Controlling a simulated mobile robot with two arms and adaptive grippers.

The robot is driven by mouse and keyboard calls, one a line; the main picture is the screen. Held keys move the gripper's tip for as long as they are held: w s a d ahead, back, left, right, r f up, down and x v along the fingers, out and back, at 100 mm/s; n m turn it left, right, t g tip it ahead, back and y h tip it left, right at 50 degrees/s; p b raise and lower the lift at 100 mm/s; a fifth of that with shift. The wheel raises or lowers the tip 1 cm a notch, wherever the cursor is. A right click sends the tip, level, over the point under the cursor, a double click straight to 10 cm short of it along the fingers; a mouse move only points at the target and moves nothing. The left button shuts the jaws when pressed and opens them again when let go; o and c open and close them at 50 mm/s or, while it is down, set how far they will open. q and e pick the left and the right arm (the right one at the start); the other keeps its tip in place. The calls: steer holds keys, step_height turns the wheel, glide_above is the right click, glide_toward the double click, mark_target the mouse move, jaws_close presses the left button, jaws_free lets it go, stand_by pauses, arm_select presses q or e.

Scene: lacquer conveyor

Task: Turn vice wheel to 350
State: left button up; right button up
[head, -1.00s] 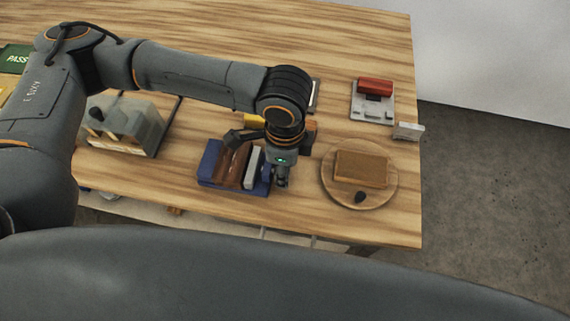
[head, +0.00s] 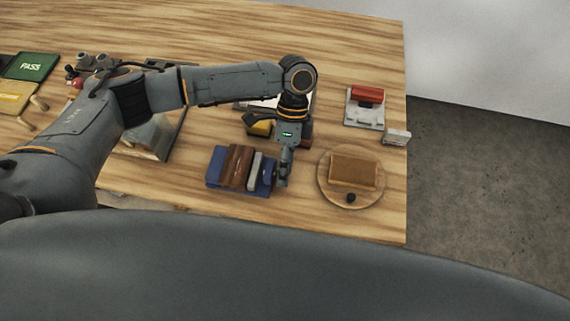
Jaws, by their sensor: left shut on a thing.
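The vice (head: 214,178) is a blue block on the wooden table, left of my left gripper, with brown wooden pieces (head: 238,166) and a light grey jaw (head: 254,169) on it. The dark vice wheel (head: 269,172) is at its right end, partly hidden by my gripper. My left gripper (head: 282,178) reaches down at the wheel and is shut on it. The fingertips are small and dark, and any mark or number on the wheel cannot be read. My right gripper is not in view.
A round wooden board (head: 351,198) with a brown block (head: 352,171) stands close on the right. A yellow object (head: 259,128) is behind the vice. A grey device with a red top (head: 366,96) stands at the back right. Green PASS (head: 31,66) and yellow trays (head: 14,95) are far left.

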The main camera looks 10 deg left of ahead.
arm_select(q)
steer(key=shift+g, duration=0.4)
steer(key=o, duration=1.1)
steer(key=shift+o, duration=0.2)
steer(key=v, duration=1.2)
